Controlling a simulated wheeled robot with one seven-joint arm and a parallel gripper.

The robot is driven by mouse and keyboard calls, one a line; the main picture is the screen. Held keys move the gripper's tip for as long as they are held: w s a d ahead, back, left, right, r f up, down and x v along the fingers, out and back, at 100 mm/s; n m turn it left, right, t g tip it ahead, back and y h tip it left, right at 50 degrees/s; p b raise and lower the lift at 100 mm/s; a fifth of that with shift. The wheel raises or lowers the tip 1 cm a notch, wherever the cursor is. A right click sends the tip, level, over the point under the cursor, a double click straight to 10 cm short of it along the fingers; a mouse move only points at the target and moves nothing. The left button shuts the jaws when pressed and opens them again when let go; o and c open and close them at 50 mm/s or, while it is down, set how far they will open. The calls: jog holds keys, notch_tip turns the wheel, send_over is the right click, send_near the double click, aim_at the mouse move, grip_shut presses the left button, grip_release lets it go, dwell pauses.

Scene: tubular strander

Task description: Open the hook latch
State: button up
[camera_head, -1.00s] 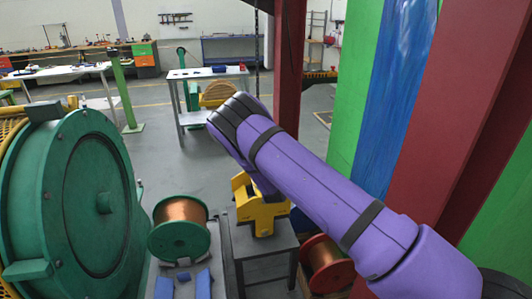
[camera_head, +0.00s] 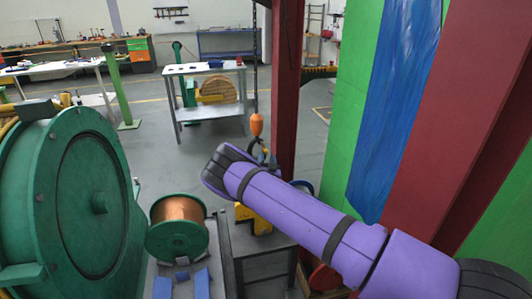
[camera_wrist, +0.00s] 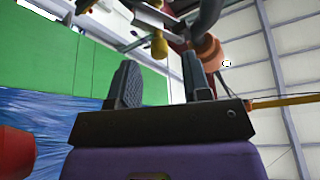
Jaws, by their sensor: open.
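An orange hook block (camera_head: 257,125) hangs on a dark chain (camera_head: 255,60) in the head view. Its dark hook (camera_head: 262,152) shows just below, partly behind my purple arm. The latch is too small to make out there. In the wrist view, a dark curved metal piece (camera_wrist: 209,14), seemingly the hook, is at the top, with the orange block (camera_wrist: 207,50) beyond the right finger. My gripper (camera_wrist: 158,60) is open, with nothing visible held between its two dark fingers. The hook appears above and beyond the fingertips; contact cannot be told. The head view hides the fingers behind my arm.
A red column (camera_head: 287,90) stands close behind the hook. A green panel (camera_head: 345,110) with blue sheeting (camera_head: 395,110) is at right.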

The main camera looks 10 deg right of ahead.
aim_at(266, 153)
jog(key=shift+x, duration=2.05)
grip_shut()
